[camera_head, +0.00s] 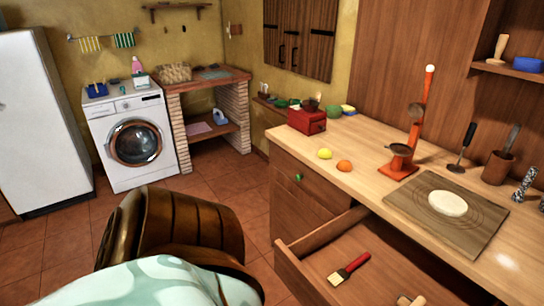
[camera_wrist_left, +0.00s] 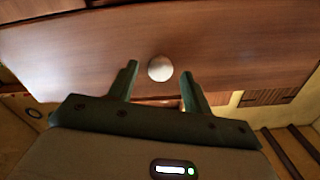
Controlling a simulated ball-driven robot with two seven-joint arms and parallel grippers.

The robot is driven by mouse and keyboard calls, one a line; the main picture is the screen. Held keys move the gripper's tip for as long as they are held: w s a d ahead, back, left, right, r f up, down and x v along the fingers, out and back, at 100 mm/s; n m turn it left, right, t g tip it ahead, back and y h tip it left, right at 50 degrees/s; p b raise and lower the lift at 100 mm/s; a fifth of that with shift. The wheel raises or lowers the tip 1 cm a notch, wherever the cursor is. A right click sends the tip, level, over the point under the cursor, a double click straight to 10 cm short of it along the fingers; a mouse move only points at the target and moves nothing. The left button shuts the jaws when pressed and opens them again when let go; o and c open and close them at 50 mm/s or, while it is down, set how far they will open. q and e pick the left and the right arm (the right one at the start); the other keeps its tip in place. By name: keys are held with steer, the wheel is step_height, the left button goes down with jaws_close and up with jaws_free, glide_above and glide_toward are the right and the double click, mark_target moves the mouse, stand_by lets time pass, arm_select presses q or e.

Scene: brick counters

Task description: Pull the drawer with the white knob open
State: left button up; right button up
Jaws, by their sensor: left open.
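In the left wrist view, a round white knob (camera_wrist_left: 160,68) sits on a brown wooden drawer front (camera_wrist_left: 70,50). My left gripper (camera_wrist_left: 159,71) is open, and its two dark fingers stand on either side of the knob in that view, with a gap on both sides. I cannot tell how far the fingertips are from the wood. In the head view, a drawer (camera_head: 318,236) below the counter stands pulled out. The outside of its front is turned away, so its knob is hidden there. Neither gripper shows in the head view.
A red-handled brush (camera_head: 349,268) lies in the open drawer. A green knob (camera_head: 298,177) is on the neighbouring closed front. The counter (camera_head: 372,142) holds a yellow lemon (camera_head: 324,153), an orange fruit (camera_head: 344,166) and a board with dough (camera_head: 425,220). Tiled floor (camera_head: 262,215) is free left of the counter.

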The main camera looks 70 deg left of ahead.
arm_select(q)
steer(key=v, duration=1.5)
steer(key=shift+s+d, duration=0.1)
